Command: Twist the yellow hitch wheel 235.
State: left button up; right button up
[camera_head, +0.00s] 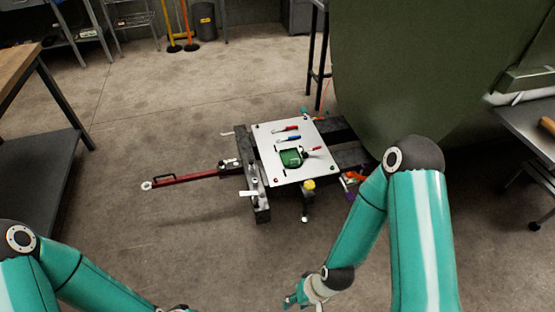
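A small round yellow knob (309,185), which looks like the hitch wheel, sits at the near right edge of the low cart (262,205). A dark post with a pale tip stands just below it. My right gripper (300,303) is at the bottom edge, well below and apart from the yellow wheel. It is small and partly cut off, so its fingers cannot be made out. My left arm comes in at the lower left, and its gripper is below the frame.
The cart has a pale panel (272,168) with red and blue tools and a green item on it. A red tow bar (190,177) sticks out left. A large green fuselage (400,70) stands behind right. Workbenches flank both sides. Floor in front is clear.

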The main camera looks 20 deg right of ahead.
aim_at(310, 185)
jog(key=k, duration=1.3)
jog(key=z, duration=0.35)
jog(key=i, duration=0.8)
jog(key=z, duration=0.4)
jog(key=i, duration=1.1)
jog(key=u, duration=0.7)
